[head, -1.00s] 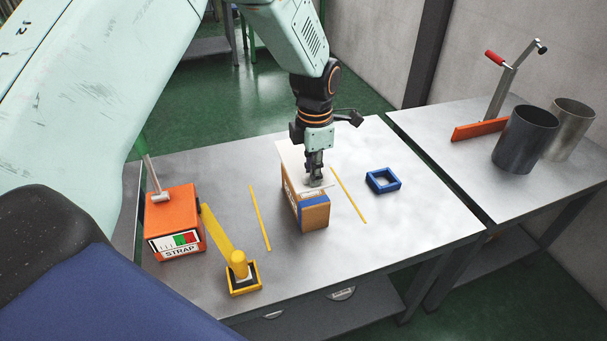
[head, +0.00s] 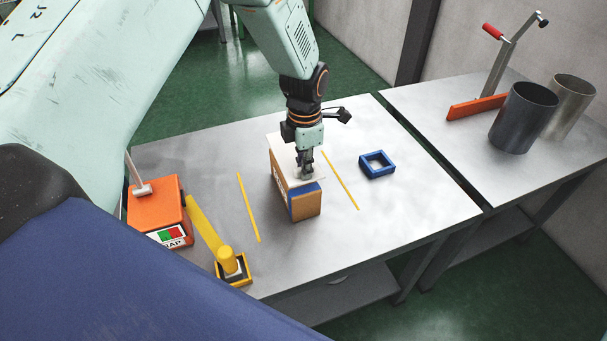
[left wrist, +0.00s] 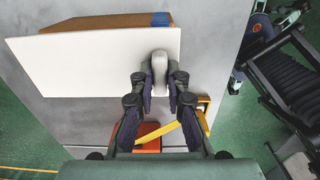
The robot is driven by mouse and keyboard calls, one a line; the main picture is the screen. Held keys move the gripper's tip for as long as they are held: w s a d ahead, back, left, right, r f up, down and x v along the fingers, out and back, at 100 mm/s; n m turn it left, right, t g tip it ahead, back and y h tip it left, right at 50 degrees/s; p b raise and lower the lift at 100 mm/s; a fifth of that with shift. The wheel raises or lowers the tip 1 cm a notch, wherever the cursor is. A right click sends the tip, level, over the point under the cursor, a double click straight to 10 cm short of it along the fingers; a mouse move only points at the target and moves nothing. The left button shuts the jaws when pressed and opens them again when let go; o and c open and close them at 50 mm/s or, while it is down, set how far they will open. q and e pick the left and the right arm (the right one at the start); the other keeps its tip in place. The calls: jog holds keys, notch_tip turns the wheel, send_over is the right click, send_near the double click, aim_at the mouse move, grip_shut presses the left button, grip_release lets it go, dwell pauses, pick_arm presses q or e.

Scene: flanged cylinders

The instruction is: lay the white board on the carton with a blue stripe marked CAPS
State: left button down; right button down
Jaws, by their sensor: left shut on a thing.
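The brown carton with a blue stripe (head: 304,203) stands on the grey table between two yellow lines. The white board (head: 284,146) is over the carton's top in the head view; I cannot tell whether it touches. In the left wrist view the board (left wrist: 90,62) lies askew to the carton (left wrist: 110,22), leaving a brown strip and some blue showing. My left gripper (head: 305,172) is shut on the board's pale grip, also seen in the left wrist view (left wrist: 160,80). The CAPS marking is not readable. My right gripper is not in view.
A second table holds two metal cylinders (head: 524,118) and a red-handled lever tool (head: 497,80).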

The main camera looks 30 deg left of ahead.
pick_arm(q)
jog(key=shift+a+f, duration=0.15)
jog(key=shift+f, duration=0.5)
notch_tip(320, 180, down, 2)
jog(key=shift+s+f, duration=0.1)
jog(key=shift+d+f, duration=0.2)
jog(key=shift+f, duration=0.05)
jog(key=shift+w, duration=0.2)
jog(key=shift+a+f, duration=0.1)
jog(key=shift+a, duration=0.05)
jog(key=c, duration=1.8)
grip_release()
jog(key=shift+f, duration=0.1)
jog(key=o, duration=0.5)
jog(key=shift+s, duration=0.1)
jog(key=shift+c, duration=0.2)
